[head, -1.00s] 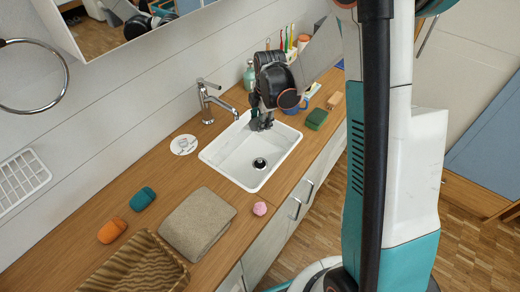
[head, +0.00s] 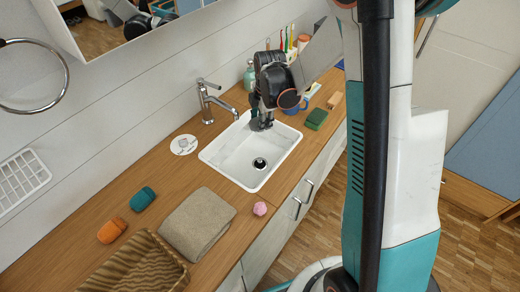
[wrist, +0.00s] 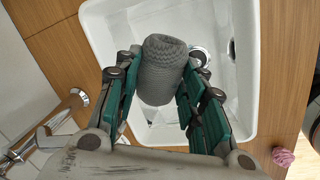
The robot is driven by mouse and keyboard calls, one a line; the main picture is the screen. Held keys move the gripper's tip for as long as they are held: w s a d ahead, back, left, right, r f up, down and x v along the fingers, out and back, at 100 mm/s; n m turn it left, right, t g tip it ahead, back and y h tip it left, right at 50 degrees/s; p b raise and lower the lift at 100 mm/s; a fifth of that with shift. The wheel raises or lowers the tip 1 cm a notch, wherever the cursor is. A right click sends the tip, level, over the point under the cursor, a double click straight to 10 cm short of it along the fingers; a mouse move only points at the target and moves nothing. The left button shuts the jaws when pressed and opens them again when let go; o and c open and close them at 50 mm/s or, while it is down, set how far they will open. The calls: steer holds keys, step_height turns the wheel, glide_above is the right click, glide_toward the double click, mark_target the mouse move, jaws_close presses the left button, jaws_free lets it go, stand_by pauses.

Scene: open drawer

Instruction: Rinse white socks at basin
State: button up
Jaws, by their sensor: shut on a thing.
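My gripper (wrist: 160,85) is shut on a grey knitted bundle (wrist: 162,70), which looks like a rolled sock. Its teal finger pads lie on both sides of the bundle. In the head view my gripper (head: 262,123) points down over the far part of the white basin (head: 233,165). The bundle is mostly hidden there. The chrome tap (head: 213,98) stands at the basin's left and also shows in the wrist view (wrist: 75,98). No plainly white sock shows.
A teal bundle (head: 143,199), an orange bundle (head: 112,230), a folded beige towel (head: 198,222), a wicker basket (head: 178,268) and a pink item (head: 260,208) lie on the near counter. A white disc (head: 184,145) lies near the tap. A green block (head: 316,119) sits right of the basin.

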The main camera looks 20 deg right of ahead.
steer(key=shift+r, duration=0.1)
steer(key=shift+w+p+v, duration=0.2)
steer(key=shift+p+v, duration=0.4)
steer(key=shift+v, duration=0.4)
steer(key=shift+w+p+v, duration=0.2)
steer(key=shift+p+v, duration=0.4)
steer(key=shift+v, duration=0.35)
steer(key=s+a+f+m+g+h+b, duration=0.2)
steer(key=s+f+m, duration=0.4)
steer(key=m, duration=1.2)
steer(key=shift+s+a+f+m+h+b, duration=0.3)
steer(key=shift+s+a+m+b, duration=0.1)
steer(key=shift+s+a+b, duration=0.65)
steer(key=shift+s+d, duration=0.1)
